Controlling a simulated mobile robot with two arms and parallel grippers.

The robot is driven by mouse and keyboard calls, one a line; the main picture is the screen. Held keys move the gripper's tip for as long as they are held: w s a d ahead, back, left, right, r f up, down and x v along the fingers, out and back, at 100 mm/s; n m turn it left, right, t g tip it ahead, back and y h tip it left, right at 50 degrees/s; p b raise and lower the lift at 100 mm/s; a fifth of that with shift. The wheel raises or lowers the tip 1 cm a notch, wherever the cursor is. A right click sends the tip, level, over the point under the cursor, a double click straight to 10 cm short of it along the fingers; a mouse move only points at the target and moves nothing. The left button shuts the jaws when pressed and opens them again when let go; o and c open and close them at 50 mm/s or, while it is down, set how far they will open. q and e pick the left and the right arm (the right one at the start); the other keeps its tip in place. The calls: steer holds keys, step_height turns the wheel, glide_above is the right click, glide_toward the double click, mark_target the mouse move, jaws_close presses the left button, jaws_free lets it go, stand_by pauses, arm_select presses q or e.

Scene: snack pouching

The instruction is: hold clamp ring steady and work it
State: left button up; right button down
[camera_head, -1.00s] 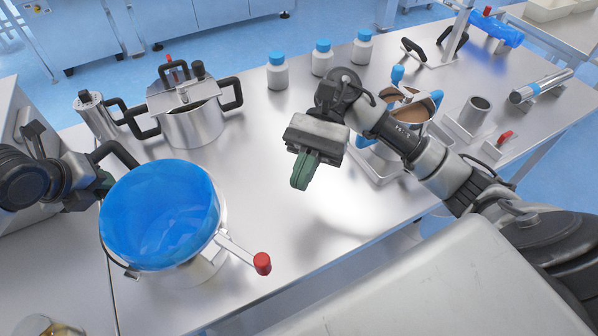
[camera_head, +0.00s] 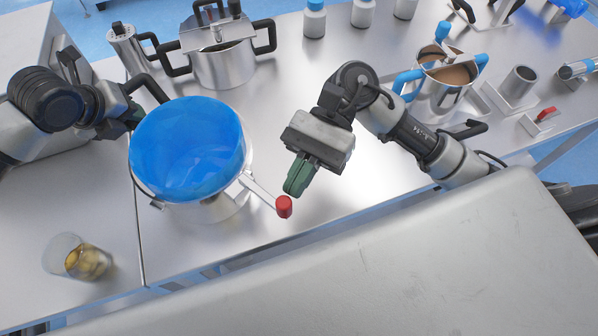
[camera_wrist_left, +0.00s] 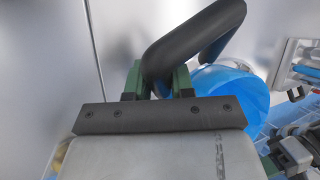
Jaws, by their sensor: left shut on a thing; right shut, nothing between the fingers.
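A pot with a blue domed cover (camera_head: 188,145) stands on the steel table at the left. A metal clamp ring (camera_head: 222,203) runs around it below the cover, with a lever (camera_head: 262,190) ending in a red knob (camera_head: 284,206) at the right. My left gripper (camera_head: 133,117) is shut on the pot's black handle (camera_head: 152,90). The left wrist view shows the dark handle (camera_wrist_left: 193,38) between the green fingers (camera_wrist_left: 158,85). My right gripper (camera_head: 298,182) is shut and empty, its green fingertips just above the red knob, with no clear contact.
A lidded steel pot (camera_head: 222,62) stands behind. A pot of brown contents (camera_head: 450,76) with blue handles stands at the right, beside a steel cup (camera_head: 519,84). A glass of yellowish pieces (camera_head: 88,262) stands front left. White bottles with blue caps (camera_head: 314,20) stand at the back.

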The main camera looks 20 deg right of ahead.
mark_target(282, 206)
steer(key=shift+s+a+m+t+y, duration=0.15)
steer(key=shift+s+m+t+y, duration=0.15)
steer(key=shift+m+t, duration=0.1)
steer(key=shift+s+a, duration=0.1)
steer(key=shift+s+a+m+t+y, duration=0.2)
steer(key=shift+s+a, duration=0.3)
steer(key=shift+a, duration=0.2)
steer(key=shift+s+a+m+t+y, duration=0.1)
steer(key=shift+s+a+m+t, duration=0.1)
steer(key=shift+s+a, duration=0.6)
steer(key=shift+a, duration=1.15)
steer(key=shift+s+a, duration=0.15)
steer(key=shift+a, duration=1.2)
steer(key=shift+w, duration=0.15)
